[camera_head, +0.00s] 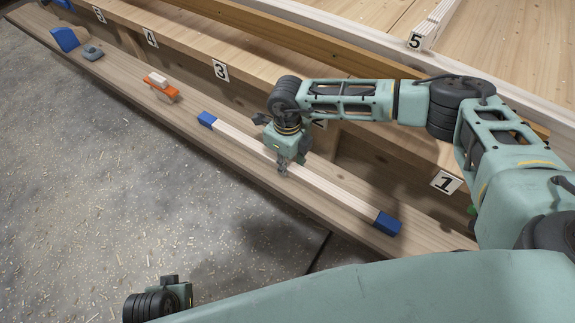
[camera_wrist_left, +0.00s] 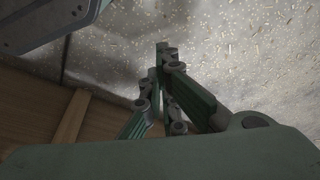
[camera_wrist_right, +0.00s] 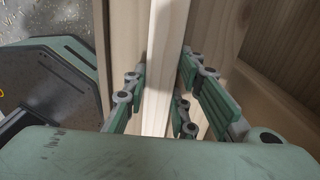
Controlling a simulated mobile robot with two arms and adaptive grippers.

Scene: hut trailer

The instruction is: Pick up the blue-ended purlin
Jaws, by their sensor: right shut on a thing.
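The purlin, a long pale wooden strip with blue ends (camera_head: 335,192), lies lengthwise along the plank ledge (camera_head: 180,112) in the head view. My right gripper (camera_head: 283,168) reaches down onto its middle. In the right wrist view the pale strip (camera_wrist_right: 163,60) runs between the fingers of my right gripper (camera_wrist_right: 162,78), which are shut on it. The purlin looks still at ledge level; whether there is a gap beneath it cannot be seen. My left gripper (camera_wrist_left: 157,76) shows in the left wrist view with its fingertips together, empty, above the floor.
Farther along the ledge lie an orange block with a pale piece on it (camera_head: 161,90), a grey-blue object (camera_head: 92,52) and a blue block (camera_head: 65,39). Numbered tags, such as tag 3 (camera_head: 221,71), mark the beam behind. The littered concrete floor (camera_head: 120,190) is open at left.

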